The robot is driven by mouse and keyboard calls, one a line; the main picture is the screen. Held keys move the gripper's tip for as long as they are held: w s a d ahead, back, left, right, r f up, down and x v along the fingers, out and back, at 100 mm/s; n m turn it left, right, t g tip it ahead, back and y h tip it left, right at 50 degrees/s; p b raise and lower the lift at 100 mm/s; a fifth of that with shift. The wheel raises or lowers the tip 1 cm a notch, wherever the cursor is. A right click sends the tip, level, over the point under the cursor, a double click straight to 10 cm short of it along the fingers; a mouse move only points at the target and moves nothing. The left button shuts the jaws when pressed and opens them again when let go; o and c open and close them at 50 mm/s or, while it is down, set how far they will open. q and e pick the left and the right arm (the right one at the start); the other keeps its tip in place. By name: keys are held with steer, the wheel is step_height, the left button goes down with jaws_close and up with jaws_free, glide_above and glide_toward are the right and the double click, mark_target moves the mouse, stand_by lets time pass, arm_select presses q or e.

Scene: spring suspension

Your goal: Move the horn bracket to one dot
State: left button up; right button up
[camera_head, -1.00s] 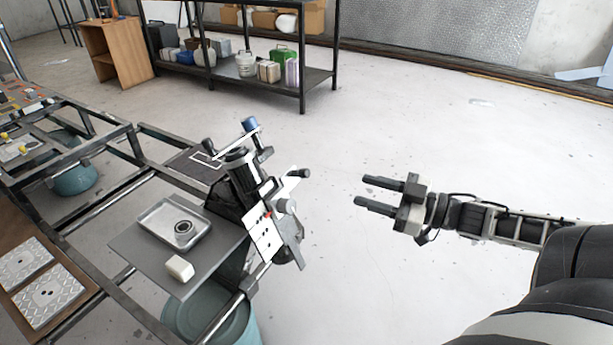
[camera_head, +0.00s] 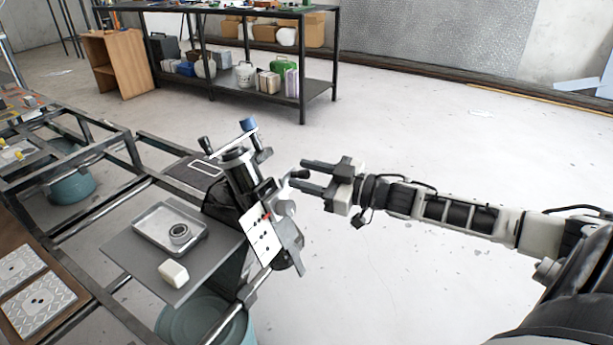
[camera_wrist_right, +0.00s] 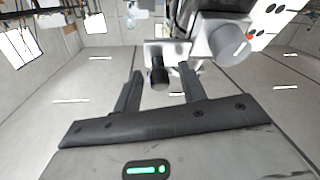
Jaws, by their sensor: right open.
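The spring suspension device (camera_head: 240,185) stands on the right end of the frame. A white plate (camera_head: 263,240) with black dots and a small red mark is on its front side. A black-knobbed handle (camera_head: 298,174) sticks out to the right; I cannot tell for sure whether it belongs to the horn bracket. My right gripper (camera_head: 298,174) is open around this knob, one finger on each side. The right wrist view shows the black knob (camera_wrist_right: 159,77) between the open fingers (camera_wrist_right: 160,85), with a gap on both sides. My left gripper is not in view.
A teal bucket (camera_head: 240,335) stands below. The floor to the right is clear.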

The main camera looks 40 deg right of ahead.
steer(key=shift+w+a, duration=0.1)
steer(key=shift+w, duration=0.05)
jaws_close()
arm_select(q)
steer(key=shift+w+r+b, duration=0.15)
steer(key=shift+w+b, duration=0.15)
steer(key=shift+b, duration=0.15)
arm_select(e)
step_height(320, 180, down, 6)
steer(key=s, duration=0.2)
steer(key=shift+s+d, duration=0.2)
steer(key=shift+d, duration=0.25)
steer(key=shift+f, duration=0.1)
steer(key=shift+c, duration=0.5)
jaws_free()
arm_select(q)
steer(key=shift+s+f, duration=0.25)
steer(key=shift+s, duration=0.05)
arm_select(e)
steer(key=shift+o, duration=0.5)
